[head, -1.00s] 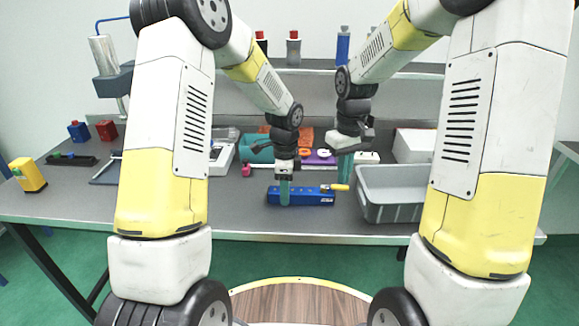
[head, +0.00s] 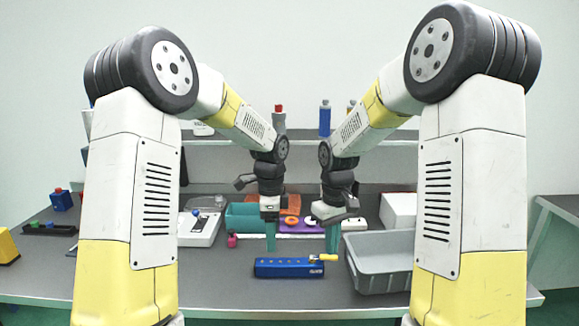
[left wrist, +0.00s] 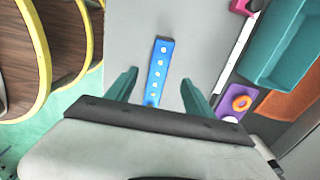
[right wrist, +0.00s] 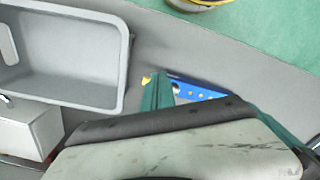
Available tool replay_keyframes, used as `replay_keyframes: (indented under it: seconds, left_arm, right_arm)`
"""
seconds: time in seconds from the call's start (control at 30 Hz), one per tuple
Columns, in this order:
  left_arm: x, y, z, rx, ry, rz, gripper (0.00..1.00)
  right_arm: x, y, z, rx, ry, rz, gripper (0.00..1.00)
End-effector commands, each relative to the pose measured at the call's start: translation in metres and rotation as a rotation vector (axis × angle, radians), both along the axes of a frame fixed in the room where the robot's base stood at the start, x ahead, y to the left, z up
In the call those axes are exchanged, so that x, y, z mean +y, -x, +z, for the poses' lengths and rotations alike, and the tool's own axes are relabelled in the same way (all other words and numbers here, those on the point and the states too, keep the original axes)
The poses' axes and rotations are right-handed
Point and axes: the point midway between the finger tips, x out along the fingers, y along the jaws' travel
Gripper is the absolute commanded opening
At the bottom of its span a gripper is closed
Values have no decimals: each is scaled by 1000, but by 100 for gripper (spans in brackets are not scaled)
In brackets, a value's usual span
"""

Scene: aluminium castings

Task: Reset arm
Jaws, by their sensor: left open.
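My left gripper (head: 270,236) hangs fingers-down above the blue block, open and empty. In the left wrist view its teal fingers (left wrist: 160,90) stand apart, with the blue block (left wrist: 159,72) showing between and beyond them. My right gripper (head: 333,238) hangs to the right, above the block's yellow-knob end and beside the grey bin. In the right wrist view its two teal fingers (right wrist: 215,105) are apart with nothing gripped. The blue block (head: 288,267) lies on the table, with a yellow knob at its right end.
The grey bin (head: 385,282) stands right of the block. Behind are a teal bin (head: 240,209), a purple plate (head: 300,226), orange parts (head: 290,204) and a white box (head: 398,204). A white device (head: 199,229) and pink piece (head: 232,240) are left. The table front is clear.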

Motion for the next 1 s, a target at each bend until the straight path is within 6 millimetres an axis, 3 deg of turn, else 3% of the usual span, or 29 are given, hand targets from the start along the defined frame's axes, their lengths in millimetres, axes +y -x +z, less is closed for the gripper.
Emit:
replay_keyframes:
  seconds: [0.23,0.37,0.5,0.7,1.0]
  left_arm:
    - [4,4,27,-14,3,31,62]
    - [18,22,56,-61,19,167,62]
    - [40,58,97,-139,68,410,62]
    - [67,118,137,-230,189,781,62]
    - [91,203,157,-291,443,1279,62]
  right_arm:
    - [-1,3,7,-13,-5,-11,0]
    - [-7,17,36,-64,-28,-57,0]
    - [-16,46,77,-149,-72,-137,0]
    - [-25,95,121,-269,-147,-253,0]
    - [-32,166,155,-430,-269,-400,0]
